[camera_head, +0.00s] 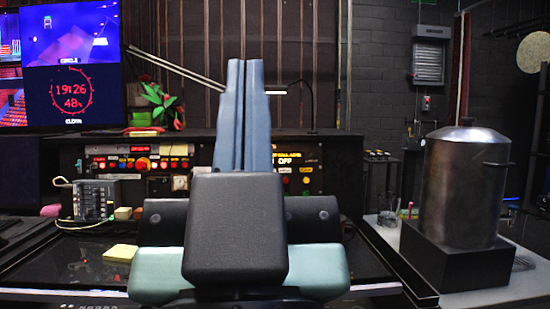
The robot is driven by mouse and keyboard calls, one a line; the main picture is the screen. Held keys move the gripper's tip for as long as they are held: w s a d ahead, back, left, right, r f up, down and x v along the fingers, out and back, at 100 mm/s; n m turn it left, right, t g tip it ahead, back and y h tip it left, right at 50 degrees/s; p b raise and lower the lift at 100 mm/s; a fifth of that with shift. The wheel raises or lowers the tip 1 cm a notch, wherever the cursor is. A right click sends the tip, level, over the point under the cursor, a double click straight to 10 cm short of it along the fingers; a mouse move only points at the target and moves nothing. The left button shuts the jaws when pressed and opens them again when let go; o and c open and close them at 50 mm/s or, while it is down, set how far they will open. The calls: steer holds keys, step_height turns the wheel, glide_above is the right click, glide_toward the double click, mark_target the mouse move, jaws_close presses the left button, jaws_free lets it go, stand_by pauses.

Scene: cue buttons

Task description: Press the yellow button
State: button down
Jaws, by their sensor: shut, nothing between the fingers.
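My gripper (245,66) stands in the middle of the view, seen from behind. Its two long blue-grey fingers point up and are closed together, with nothing visible between them. It is in front of a dark control console (350,180) that carries several small red, green and orange lights and buttons. I cannot make out for certain which control, if any, is the yellow button. The fingers and the dark and teal parts of my arm hide the middle of the console and the desk below it.
A small yellow pad (121,253) lies on the dark desk at the left. A large metal pot (465,185) sits on a black block at the right. Screens (73,60) and a plant (157,108) are behind.

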step_height(320, 180, up, 19)
steer(key=p, duration=1.6)
